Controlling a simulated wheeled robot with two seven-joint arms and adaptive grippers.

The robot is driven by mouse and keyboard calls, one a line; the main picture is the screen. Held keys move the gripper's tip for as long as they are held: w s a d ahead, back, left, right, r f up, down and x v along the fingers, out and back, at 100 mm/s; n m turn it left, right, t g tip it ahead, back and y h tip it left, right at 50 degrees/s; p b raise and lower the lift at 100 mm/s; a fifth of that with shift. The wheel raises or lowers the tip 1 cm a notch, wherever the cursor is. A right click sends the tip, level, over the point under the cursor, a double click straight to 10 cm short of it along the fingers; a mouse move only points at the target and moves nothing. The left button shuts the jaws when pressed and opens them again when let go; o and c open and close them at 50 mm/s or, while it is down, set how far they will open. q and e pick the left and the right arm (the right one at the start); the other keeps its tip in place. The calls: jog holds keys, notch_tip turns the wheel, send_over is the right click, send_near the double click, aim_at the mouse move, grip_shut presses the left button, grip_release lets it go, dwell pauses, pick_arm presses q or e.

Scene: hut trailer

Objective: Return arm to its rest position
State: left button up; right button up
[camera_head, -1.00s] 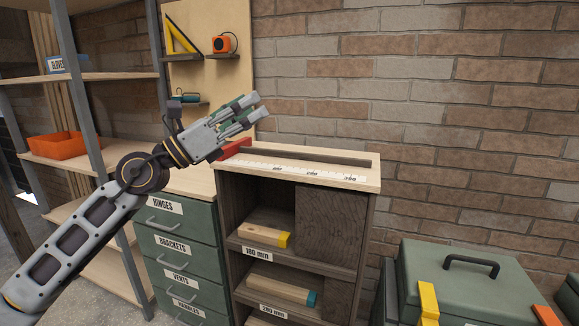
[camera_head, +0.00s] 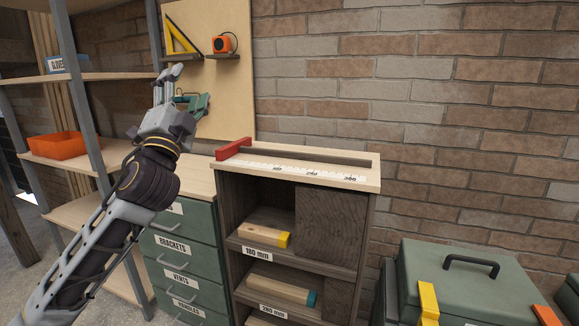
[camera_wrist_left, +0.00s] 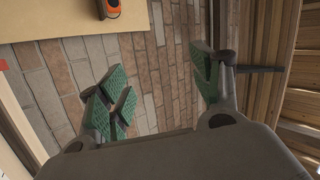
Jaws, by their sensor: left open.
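My left arm comes in from the left in the head view. Its left gripper (camera_head: 184,89) is raised in front of the tan pegboard, above the green drawer unit (camera_head: 185,248). The fingers point up and stand apart, with nothing between them. In the left wrist view, the green-padded fingers of the left gripper (camera_wrist_left: 163,84) are spread wide, with brick wall behind the gap. My right gripper is in neither view.
A cabinet with a ruler top (camera_head: 300,172), red stop (camera_head: 233,149) and wood blocks stands right of the drawers. A metal-post shelf with an orange bin (camera_head: 57,145) is close on the left. A green toolbox (camera_head: 465,285) sits lower right.

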pick_arm(q)
jog(key=w+f+n+g+y, duration=0.25)
jog(key=f+n+g, duration=0.4)
jog(key=f, duration=1.05)
jog(key=s+d+f+n+g+h, duration=0.1)
jog(key=s+d+f+g+h, duration=0.15)
jog(key=f, duration=0.85)
jog(key=s+d+f+n+g+h, duration=0.15)
jog(key=f+g, duration=0.25)
jog(key=f, duration=0.8)
jog(key=s+d+f+n+g, duration=0.1)
jog(key=s+f+g, duration=0.3)
jog(key=s+f, duration=0.9)
jog(key=s+d+f+n+g, duration=0.2)
jog(key=s+f+g, duration=0.2)
jog(key=s+f, duration=1)
notch_tip(320, 180, down, 6)
jog(key=shift+s+d+r+p, duration=0.1)
jog(key=shift+s+d+p, duration=0.2)
jog(key=shift+p, duration=0.15)
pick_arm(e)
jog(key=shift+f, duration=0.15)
